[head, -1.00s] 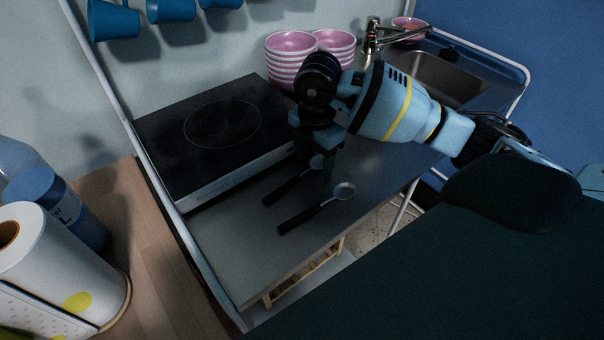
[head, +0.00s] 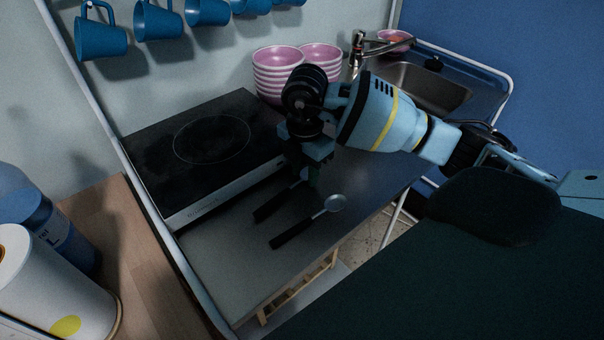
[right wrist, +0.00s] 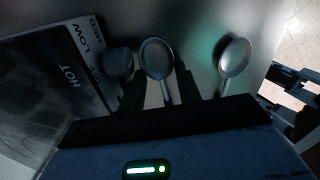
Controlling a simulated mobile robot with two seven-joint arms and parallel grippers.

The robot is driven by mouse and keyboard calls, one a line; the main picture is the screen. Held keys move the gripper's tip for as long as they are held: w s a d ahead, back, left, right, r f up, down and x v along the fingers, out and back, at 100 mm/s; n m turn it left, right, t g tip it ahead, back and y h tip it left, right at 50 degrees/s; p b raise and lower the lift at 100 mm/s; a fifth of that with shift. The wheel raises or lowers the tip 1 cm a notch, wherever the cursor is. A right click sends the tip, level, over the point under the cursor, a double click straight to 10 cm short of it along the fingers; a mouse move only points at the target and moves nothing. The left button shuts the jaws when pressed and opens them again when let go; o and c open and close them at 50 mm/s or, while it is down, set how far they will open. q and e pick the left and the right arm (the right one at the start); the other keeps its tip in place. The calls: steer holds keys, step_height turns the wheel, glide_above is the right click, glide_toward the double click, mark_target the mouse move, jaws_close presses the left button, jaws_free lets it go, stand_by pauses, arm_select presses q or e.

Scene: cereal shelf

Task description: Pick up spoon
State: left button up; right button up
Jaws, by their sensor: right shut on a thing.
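Two spoons with dark handles and metal bowls lie side by side on the grey counter. The spoon nearer the hob (head: 271,206) is partly hidden by my right gripper (head: 311,182) in the head view. My right gripper points down and is shut on this spoon, at counter height. In the right wrist view its bowl (right wrist: 157,57) shows between the two dark fingers (right wrist: 158,92). The other spoon (head: 293,233) lies apart, nearer the counter's front edge; its bowl (right wrist: 235,57) shows to the right in the wrist view. My left gripper is out of view.
A black hob (head: 205,150) stands close behind the spoons. Pink bowls (head: 280,72) are stacked behind my gripper, and a sink with a tap (head: 420,88) is at the back right. Blue mugs (head: 101,38) hang on the wall. A paper roll (head: 50,285) stands at the left.

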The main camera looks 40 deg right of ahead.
steer(key=shift+r, duration=0.5)
step_height(320, 180, up, 2)
steer(key=shift+r, duration=0.2)
steer(key=s+d, duration=0.1)
steer(key=s, duration=0.3)
steer(key=s+d, duration=0.1)
steer(key=s, duration=0.3)
steer(key=s+d, duration=0.1)
steer(key=s, duration=0.4)
steer(key=shift+s+d+r+b, duration=0.1)
steer(key=shift+d+r+b, duration=0.05)
steer(key=shift+r+b, duration=0.2)
steer(key=shift+s+d+r, duration=0.1)
steer(key=shift+s+d, duration=0.05)
steer(key=shift+s, duration=0.45)
steer(key=shift+s+d+r, duration=0.1)
steer(key=shift+s+d, duration=0.05)
steer(key=shift+s, duration=0.45)
